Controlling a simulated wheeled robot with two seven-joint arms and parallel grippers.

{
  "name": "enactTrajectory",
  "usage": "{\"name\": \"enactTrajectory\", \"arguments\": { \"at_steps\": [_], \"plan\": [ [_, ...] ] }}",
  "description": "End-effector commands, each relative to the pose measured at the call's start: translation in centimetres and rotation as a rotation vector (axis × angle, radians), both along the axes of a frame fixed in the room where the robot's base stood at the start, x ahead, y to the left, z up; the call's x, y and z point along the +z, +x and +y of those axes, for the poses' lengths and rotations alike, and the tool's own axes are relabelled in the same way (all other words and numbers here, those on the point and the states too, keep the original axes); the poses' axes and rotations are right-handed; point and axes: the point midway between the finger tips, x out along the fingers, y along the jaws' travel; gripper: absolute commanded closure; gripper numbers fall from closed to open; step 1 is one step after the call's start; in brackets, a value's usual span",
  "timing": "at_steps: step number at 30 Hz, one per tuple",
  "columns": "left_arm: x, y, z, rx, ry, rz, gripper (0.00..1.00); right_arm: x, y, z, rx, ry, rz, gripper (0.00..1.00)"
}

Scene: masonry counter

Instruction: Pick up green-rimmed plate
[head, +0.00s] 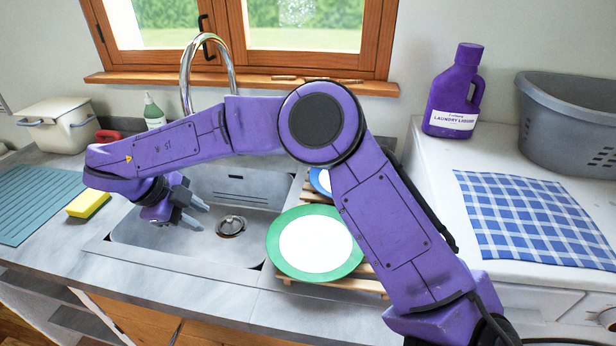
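The green-rimmed plate (315,244) has a white centre and a wide green rim. It rests tilted on a wooden slatted rack (371,285) at the right side of the sink, and my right arm passes close to its right edge. My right gripper (202,217) is over the sink basin, left of the plate and well apart from it. Its two fingers are spread with nothing seen between them. My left gripper is not in view.
A blue-rimmed plate (320,181) sits behind on the rack, partly hidden by my arm. The grey sink (160,240) has a tall faucet (184,75). A yellow sponge (88,204) lies left. Laundry liquid (455,95), a grey basket (570,125) and a checked cloth (535,218) are right.

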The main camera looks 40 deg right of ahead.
Motion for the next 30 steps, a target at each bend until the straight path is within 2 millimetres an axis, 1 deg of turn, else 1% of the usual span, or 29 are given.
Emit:
{"name": "enactTrajectory", "arguments": {
  "at_steps": [1,2,3,4,6,7,9,12,14,19,23,26,30],
  "plan": [
    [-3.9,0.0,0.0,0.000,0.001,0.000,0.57,-2.3,-1.3,0.6,-0.060,-0.151,-0.077,0.66],
    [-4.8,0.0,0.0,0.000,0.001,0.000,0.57,-2.3,-2.1,0.7,-0.126,-0.244,-0.139,0.66],
    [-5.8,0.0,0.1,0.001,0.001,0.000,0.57,-2.2,-3.3,0.5,-0.233,-0.366,-0.244,0.66],
    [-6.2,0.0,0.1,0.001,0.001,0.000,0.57,-1.9,-4.2,0.3,-0.318,-0.446,-0.330,0.66],
    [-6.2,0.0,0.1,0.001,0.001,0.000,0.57,-1.1,-5.9,-0.4,-0.497,-0.575,-0.504,0.66],
    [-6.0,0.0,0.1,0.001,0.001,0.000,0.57,-0.8,-6.5,-0.7,-0.565,-0.610,-0.565,0.66],
    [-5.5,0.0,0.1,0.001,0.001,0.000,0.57,-0.4,-7.5,-1.3,-0.705,-0.656,-0.674,0.66],
    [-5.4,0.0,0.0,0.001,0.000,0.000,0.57,-0.3,-8.3,-1.3,-0.831,-0.670,-0.771,0.66],
    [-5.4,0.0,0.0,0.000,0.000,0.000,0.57,-0.5,-8.5,-1.7,-0.864,-0.671,-0.794,0.66],
    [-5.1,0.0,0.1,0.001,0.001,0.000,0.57,-1.6,-8.9,-4.5,-0.871,-0.667,-0.799,0.66],
    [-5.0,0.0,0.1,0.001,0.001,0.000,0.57,-2.3,-9.1,-6.0,-0.868,-0.667,-0.798,0.66],
    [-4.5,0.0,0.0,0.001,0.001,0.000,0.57,-2.7,-9.4,-7.3,-0.868,-0.667,-0.794,0.66],
    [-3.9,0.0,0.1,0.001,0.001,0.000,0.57,-3.7,-9.8,-9.7,-0.869,-0.666,-0.794,0.66]
  ]
}}
